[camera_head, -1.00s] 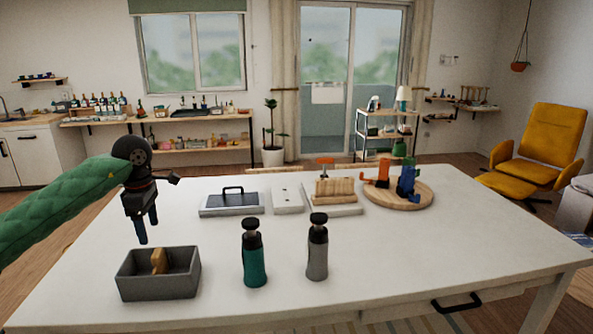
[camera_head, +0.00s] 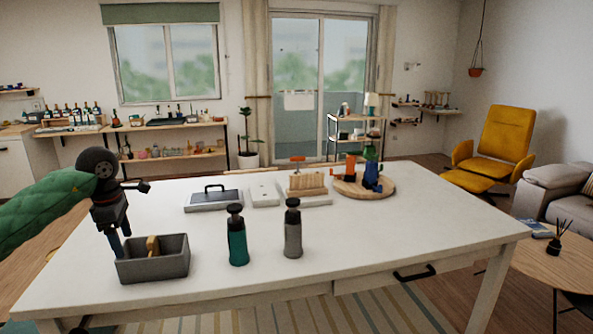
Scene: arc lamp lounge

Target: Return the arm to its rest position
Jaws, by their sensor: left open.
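My left arm comes in from the left in a green quilted sleeve. My left gripper (camera_head: 118,246) points down at the left end of the white table (camera_head: 380,235), fingers open, by the back left corner of a grey bin (camera_head: 152,267). The fingertips are partly hidden and I cannot tell whether they touch the bin. A tan wooden piece (camera_head: 153,246) stands inside the bin. My right arm and gripper are not in view.
A green bottle (camera_head: 237,240) and a grey bottle (camera_head: 292,232) stand right of the bin. Behind are a grey tray (camera_head: 213,199), a white plate (camera_head: 264,194), a wooden rack (camera_head: 306,184) and a round board (camera_head: 350,190) with coloured items. The table's right side is clear.

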